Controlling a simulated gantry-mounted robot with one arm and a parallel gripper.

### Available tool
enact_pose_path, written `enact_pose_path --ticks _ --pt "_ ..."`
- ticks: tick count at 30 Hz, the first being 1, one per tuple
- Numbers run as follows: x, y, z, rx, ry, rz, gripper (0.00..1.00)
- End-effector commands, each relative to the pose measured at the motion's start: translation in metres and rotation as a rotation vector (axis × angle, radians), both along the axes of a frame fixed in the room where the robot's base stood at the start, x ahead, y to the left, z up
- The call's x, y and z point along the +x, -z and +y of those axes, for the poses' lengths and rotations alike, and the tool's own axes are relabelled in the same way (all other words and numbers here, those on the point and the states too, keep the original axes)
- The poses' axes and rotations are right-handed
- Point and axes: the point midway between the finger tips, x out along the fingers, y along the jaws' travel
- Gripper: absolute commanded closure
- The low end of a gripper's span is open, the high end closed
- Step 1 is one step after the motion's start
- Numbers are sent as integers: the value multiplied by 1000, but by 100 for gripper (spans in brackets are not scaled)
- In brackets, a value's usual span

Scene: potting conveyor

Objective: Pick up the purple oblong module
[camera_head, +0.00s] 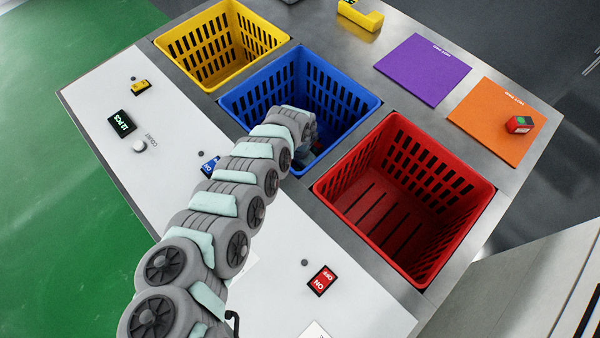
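No purple oblong module shows in the head view. My arm reaches from the bottom left up to the blue crate (262,88), and its end bends down into it. My gripper (309,152) is low inside the crate, mostly hidden behind the arm's last link. I cannot see its fingertips or whether they hold anything. The part of the crate floor under the arm is also hidden.
A yellow crate (200,68) stands left of the blue one, and an empty red crate (340,205) stands right. A purple mat (422,70) and an orange mat (490,125) lie behind. A yellow piece (360,15) lies at the back.

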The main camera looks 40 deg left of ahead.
Motion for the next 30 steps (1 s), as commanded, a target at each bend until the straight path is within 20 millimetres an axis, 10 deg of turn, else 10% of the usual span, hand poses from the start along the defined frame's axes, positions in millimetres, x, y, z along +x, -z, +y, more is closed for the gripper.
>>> enact_pose_path --ticks 7,30 --pt "0 2 0 0 1 0 44" --pt "0 2 0 0 1 0 100"
